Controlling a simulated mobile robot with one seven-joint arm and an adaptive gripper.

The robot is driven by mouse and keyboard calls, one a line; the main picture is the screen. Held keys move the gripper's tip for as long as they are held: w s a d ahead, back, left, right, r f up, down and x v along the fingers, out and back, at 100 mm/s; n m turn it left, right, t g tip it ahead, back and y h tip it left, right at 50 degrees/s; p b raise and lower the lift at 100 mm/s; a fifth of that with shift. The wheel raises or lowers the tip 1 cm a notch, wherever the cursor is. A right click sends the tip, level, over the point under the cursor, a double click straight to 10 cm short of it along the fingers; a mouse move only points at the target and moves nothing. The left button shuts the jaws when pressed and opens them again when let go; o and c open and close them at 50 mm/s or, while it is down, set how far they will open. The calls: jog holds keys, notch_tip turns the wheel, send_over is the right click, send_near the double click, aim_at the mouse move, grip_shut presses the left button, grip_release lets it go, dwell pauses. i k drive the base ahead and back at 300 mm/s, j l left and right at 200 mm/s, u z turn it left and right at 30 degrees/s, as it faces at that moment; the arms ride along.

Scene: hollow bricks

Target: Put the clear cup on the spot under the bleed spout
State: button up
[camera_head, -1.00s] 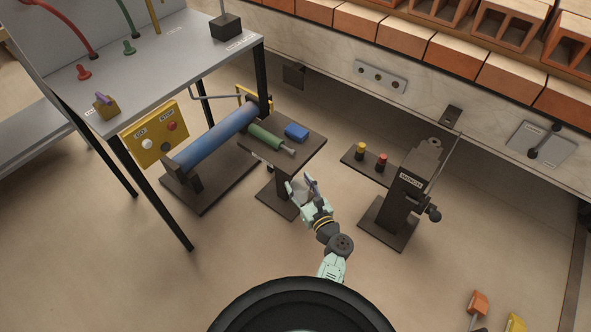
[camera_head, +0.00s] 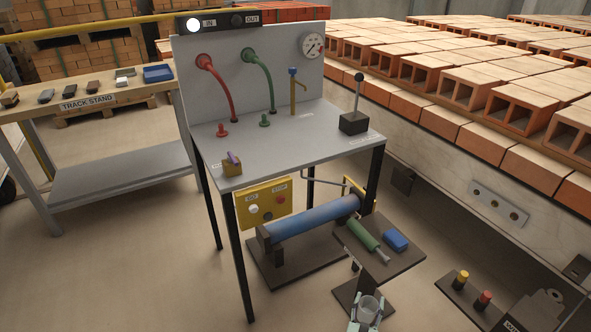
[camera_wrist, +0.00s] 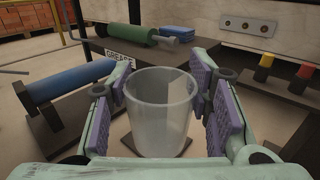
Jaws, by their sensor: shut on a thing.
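The clear cup (camera_wrist: 160,112) stands upright between the purple-padded fingers of my gripper (camera_wrist: 161,92) in the wrist view. My gripper is shut on its sides. In the head view the cup (camera_head: 369,306) and my gripper (camera_head: 366,316) are at the bottom edge, low in front of the small dark stand. A thin yellow spout with a blue top (camera_head: 293,92), probably the bleed spout, rises from the grey bench (camera_head: 270,150). The cup is well below and apart from this bench. A small label lies near the spout's foot; I cannot make out a marked spot.
The dark stand (camera_head: 405,262) carries a green cylinder (camera_head: 361,234) and a blue block (camera_head: 396,239). A blue roller (camera_head: 312,220) and yellow button panel (camera_head: 264,202) are under the bench. Red and green hoses and a black lever (camera_head: 354,122) occupy the bench top; its front middle is clear.

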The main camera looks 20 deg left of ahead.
aim_at(305, 124)
jog(key=u, duration=1.2)
jog(key=i+l, duration=0.1)
jog(key=l, duration=0.25)
jog(key=i+l, duration=0.1)
jog(key=l, duration=0.25)
jog(key=i+l+u, duration=0.1)
jog(key=l, duration=0.25)
